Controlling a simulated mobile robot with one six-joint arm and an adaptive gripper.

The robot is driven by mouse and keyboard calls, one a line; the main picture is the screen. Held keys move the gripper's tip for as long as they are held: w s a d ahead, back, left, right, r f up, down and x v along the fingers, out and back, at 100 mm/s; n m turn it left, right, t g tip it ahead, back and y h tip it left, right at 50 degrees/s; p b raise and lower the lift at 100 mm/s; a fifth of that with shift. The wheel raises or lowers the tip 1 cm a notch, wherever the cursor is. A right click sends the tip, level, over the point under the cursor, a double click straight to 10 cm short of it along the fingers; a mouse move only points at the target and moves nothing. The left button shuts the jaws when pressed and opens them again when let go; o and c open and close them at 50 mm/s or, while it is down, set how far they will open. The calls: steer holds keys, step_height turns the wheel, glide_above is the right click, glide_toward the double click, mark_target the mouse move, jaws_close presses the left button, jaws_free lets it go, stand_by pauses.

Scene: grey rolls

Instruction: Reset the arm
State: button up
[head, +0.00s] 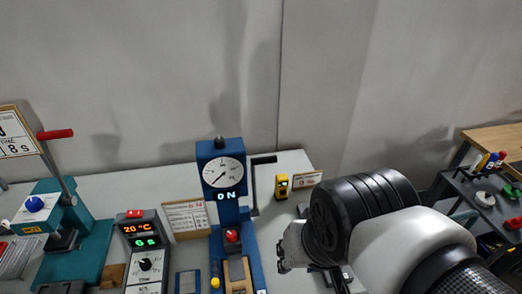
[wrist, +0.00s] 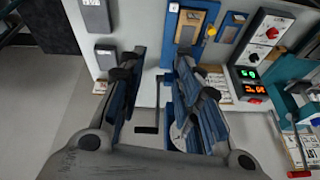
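My arm reaches in from the lower right of the head view, with my gripper (head: 286,250) over the bench beside the blue gauge press. In the wrist view my gripper (wrist: 162,62) has its two fingers spread well apart. Only the white bench top and parts of the press show between them, so it is open and empty. Part of the gripper is hidden behind my dark wrist in the head view.
The blue press (head: 209,155) with a dial and "ON" display stands close left of my gripper. A black crank (head: 263,160) sticks out beside it. A yellow meter (head: 282,186) stands behind. A control box (head: 146,263) and a teal press (head: 92,255) stand left. A dark cart (head: 470,185) stands right.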

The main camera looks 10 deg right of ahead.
steer(key=shift+s+d+r+n, duration=0.2)
steer(key=shift+s+r+n, duration=0.05)
steer(key=shift+s+n, duration=0.25)
steer(key=shift+s+d+r+n, duration=0.15)
steer(key=shift+s+r+n, duration=0.05)
steer(key=shift+s+n, duration=0.3)
